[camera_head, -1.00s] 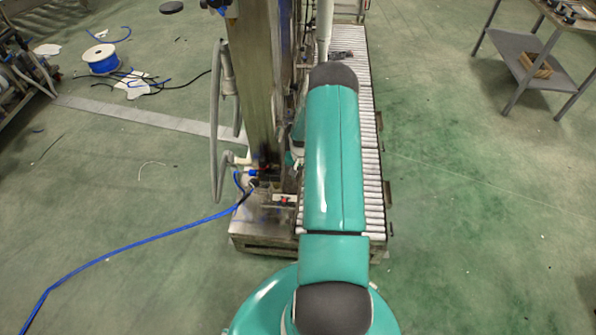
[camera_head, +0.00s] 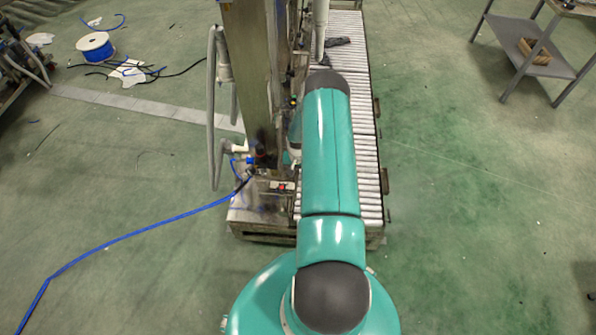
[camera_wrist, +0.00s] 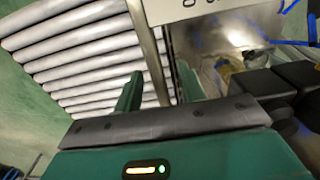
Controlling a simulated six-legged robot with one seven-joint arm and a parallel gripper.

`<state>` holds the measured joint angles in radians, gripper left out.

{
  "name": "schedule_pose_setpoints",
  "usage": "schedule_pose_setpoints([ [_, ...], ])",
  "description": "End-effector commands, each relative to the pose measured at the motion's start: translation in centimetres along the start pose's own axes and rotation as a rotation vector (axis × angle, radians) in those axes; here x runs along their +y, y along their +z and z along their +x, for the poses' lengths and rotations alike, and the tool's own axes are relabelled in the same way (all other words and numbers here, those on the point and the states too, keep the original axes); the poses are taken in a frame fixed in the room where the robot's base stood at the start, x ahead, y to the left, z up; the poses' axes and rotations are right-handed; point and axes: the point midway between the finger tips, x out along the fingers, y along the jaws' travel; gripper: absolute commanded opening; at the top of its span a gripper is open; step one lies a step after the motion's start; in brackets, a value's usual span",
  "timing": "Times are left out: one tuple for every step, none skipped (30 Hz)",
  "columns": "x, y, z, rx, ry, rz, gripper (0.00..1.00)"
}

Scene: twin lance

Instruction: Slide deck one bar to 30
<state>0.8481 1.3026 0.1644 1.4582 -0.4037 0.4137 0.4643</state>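The machine with the tall metal column (camera_head: 250,80) stands ahead of me, left of my arm. In the wrist view, my gripper (camera_wrist: 159,88) has two teal fingers spread apart. A metal edge beside the rollers shows beyond the gap, and I see nothing clasped. A pale plate with dark marks (camera_wrist: 205,8) is at the top, cut off by the frame; I cannot read a 30. Black blocks (camera_wrist: 268,82) lie right of the fingers. I cannot single out the deck one bar. In the head view my arm hides most of the gripper.
A roller conveyor (camera_head: 350,100) runs along the machine's right side; its rollers also show in the wrist view (camera_wrist: 80,45). A blue cable (camera_head: 140,232) crosses the floor at left. A cable spool (camera_head: 95,46) and a grey table (camera_head: 530,55) stand farther off.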

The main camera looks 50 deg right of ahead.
Motion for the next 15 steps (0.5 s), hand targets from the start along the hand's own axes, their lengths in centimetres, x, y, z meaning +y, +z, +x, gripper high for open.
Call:
schedule_pose_setpoints([
  [0.01, 0.00, -0.01, 0.000, 0.000, 0.000, 0.40],
  [0.01, 0.01, -0.01, 0.000, 0.000, 0.000, 0.40],
  [0.01, 0.01, -0.01, 0.000, 0.000, 0.000, 0.36],
  [0.02, 0.01, -0.01, 0.000, 0.000, 0.000, 0.30],
  [0.02, 0.02, -0.01, 0.000, 0.000, 0.000, 0.24],
  [0.02, 0.02, -0.01, 0.000, 0.000, 0.000, 0.16],
  [0.02, 0.02, -0.01, 0.000, 0.000, 0.000, 0.11],
  [0.02, 0.02, -0.02, 0.000, 0.000, 0.000, 0.05],
  [0.02, 0.02, -0.02, 0.000, 0.000, 0.000, 0.00],
  [0.02, 0.02, -0.02, 0.000, 0.000, 0.001, 0.00],
  [0.02, 0.02, -0.02, 0.000, 0.000, 0.000, 0.00],
  [0.02, 0.02, -0.02, 0.000, 0.000, 0.000, 0.00],
  [0.03, 0.02, -0.02, 0.000, 0.000, 0.001, 0.00],
  [0.05, 0.02, -0.02, 0.000, 0.000, 0.001, 0.00],
  [0.10, 0.02, -0.02, 0.000, 0.000, 0.001, 0.00],
])
